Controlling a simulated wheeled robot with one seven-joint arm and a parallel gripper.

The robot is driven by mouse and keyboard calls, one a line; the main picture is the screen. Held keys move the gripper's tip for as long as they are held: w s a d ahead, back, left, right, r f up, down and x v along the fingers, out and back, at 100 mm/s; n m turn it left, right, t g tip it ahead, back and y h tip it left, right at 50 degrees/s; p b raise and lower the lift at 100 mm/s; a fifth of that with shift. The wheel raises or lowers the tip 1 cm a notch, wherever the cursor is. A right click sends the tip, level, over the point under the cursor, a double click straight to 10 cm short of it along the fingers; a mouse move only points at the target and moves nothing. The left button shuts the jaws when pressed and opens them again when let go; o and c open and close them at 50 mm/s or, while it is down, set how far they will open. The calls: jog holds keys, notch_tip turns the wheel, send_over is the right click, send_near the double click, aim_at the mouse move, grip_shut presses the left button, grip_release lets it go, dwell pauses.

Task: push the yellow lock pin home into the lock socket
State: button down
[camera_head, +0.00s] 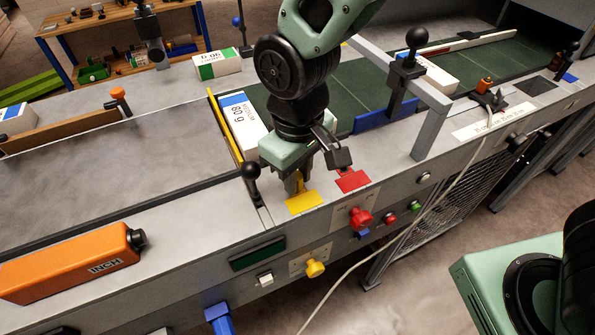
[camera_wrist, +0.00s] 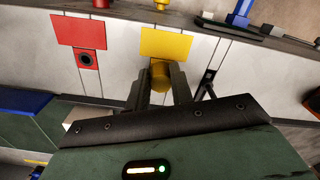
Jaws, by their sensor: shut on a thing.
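My gripper (camera_head: 296,186) points down at the bench's front ledge, just behind a yellow plate (camera_head: 304,202). In the wrist view my gripper (camera_wrist: 161,82) is shut on the yellow lock pin (camera_wrist: 160,72), a round yellow cylinder between the two fingers. The pin stands right beside the yellow plate (camera_wrist: 166,43). The pin's lower end and any socket under it are hidden, so I cannot tell how deep it sits.
A black-knobbed lever (camera_head: 252,172) stands close left of my gripper. A white paper ream (camera_head: 243,122) lies behind it. A grey gate frame (camera_head: 433,118) stands to the right. Red (camera_head: 360,217) and yellow (camera_head: 315,268) knobs project from the front panel.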

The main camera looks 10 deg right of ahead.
jog(key=shift+r, duration=0.15)
jog(key=shift+r+p, duration=2.4)
jog(key=shift+r, duration=0.3)
notch_tip(320, 180, up, 4)
jog(key=p, duration=0.3)
